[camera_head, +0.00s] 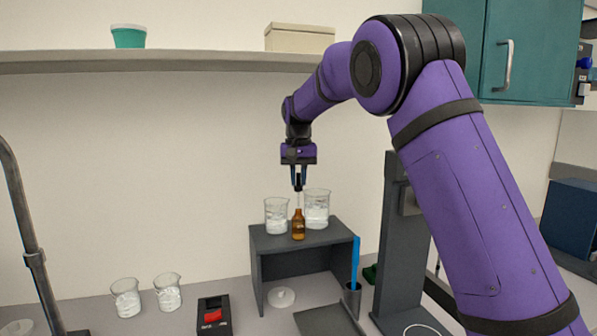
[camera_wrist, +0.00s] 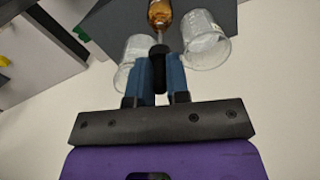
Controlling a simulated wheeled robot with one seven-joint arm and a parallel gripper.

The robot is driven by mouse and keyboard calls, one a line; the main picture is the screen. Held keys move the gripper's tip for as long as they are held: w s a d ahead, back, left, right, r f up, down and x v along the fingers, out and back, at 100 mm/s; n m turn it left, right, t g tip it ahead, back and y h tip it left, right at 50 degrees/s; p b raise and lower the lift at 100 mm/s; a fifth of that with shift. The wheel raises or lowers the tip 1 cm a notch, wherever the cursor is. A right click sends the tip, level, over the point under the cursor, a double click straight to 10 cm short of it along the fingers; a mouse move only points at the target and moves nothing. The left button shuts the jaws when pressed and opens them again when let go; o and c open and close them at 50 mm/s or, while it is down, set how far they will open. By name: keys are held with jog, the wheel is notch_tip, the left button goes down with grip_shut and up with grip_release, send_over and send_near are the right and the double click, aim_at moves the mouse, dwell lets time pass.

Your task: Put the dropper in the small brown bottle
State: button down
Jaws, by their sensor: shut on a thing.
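My gripper (camera_head: 299,178) is shut on the black bulb of the dropper (camera_head: 298,184) and holds it upright above the small brown bottle (camera_head: 298,226). The dropper's thin pale tube points down at the bottle's mouth; I cannot tell whether its tip is inside the neck. The bottle stands upright on the grey raised stand (camera_head: 331,235). In the wrist view my gripper's blue fingers (camera_wrist: 160,76) pinch the dropper's bulb (camera_wrist: 158,54), with the amber bottle (camera_wrist: 160,12) beyond it at the top edge.
Two glass beakers with white contents flank the bottle closely: one left (camera_head: 277,216), one right (camera_head: 317,209). Two more beakers (camera_head: 126,298) (camera_head: 168,292) stand on the bench at left, near a black device with a red top (camera_head: 214,317). A blue stick (camera_head: 355,262) rises from a cup right of the stand.

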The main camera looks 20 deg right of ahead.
aim_at(298, 190)
jog(key=shift+f, duration=2.75)
jog(key=shift+f, duration=0.15)
jog(key=c, duration=1)
grip_release()
notch_tip(298, 190, up, 11)
jog(key=shift+f, duration=0.1)
